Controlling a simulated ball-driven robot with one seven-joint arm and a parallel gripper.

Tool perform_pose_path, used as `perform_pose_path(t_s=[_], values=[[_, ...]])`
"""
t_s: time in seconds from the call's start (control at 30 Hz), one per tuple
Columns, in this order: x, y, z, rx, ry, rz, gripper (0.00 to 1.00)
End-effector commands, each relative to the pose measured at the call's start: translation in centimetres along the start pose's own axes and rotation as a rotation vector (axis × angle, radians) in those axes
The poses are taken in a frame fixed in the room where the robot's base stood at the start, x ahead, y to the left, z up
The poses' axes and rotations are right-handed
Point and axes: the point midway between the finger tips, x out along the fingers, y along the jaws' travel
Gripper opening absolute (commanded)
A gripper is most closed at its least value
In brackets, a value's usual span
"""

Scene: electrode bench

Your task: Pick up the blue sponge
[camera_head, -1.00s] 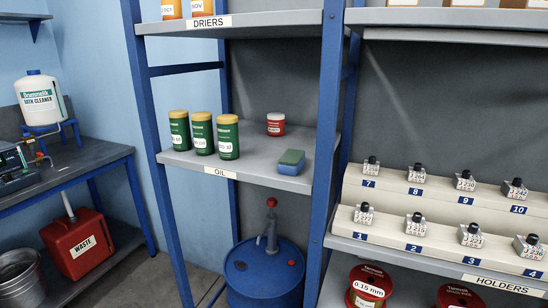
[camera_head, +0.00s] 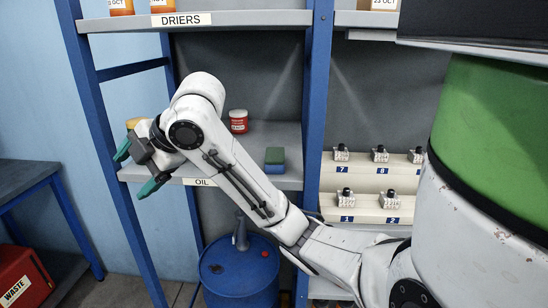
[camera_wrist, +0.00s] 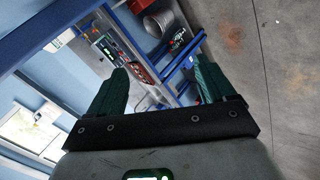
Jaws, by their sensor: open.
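The blue sponge (camera_head: 275,168), with a green top layer, lies on the oil shelf near its right end, beside the blue upright. My gripper (camera_head: 137,170) is open with green fingers, in front of the left end of that shelf, well left of the sponge and apart from it. In the wrist view my gripper (camera_wrist: 162,78) has nothing between its fingers, and the sponge is not seen there.
A red jar (camera_head: 238,121) stands behind and left of the sponge. Blue uprights (camera_head: 316,85) frame the shelf, and the driers shelf (camera_head: 240,19) is above. A blue drum (camera_head: 240,275) stands below.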

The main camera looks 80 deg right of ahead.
Motion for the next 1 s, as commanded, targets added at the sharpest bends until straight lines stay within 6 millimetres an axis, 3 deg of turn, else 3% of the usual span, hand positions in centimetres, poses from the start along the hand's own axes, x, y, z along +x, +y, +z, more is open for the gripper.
perform_pose_path(t_s=[0.03, 0.23, 0.5, 0.6, 0.8, 1.0], values=[[-2.2, 1.1, 1.6, -0.080, -0.057, -0.010, 0.83], [-8.3, 1.4, 7.3, -0.360, -0.239, -0.165, 0.83], [-16.3, -2.5, 15.2, -0.556, -0.419, -0.505, 0.83], [-18.7, -4.2, 17.3, -0.578, -0.448, -0.617, 0.83], [-21.0, -6.2, 19.3, -0.588, -0.463, -0.728, 0.83], [-19.5, -7.7, 20.9, -0.587, -0.460, -0.737, 0.83]])
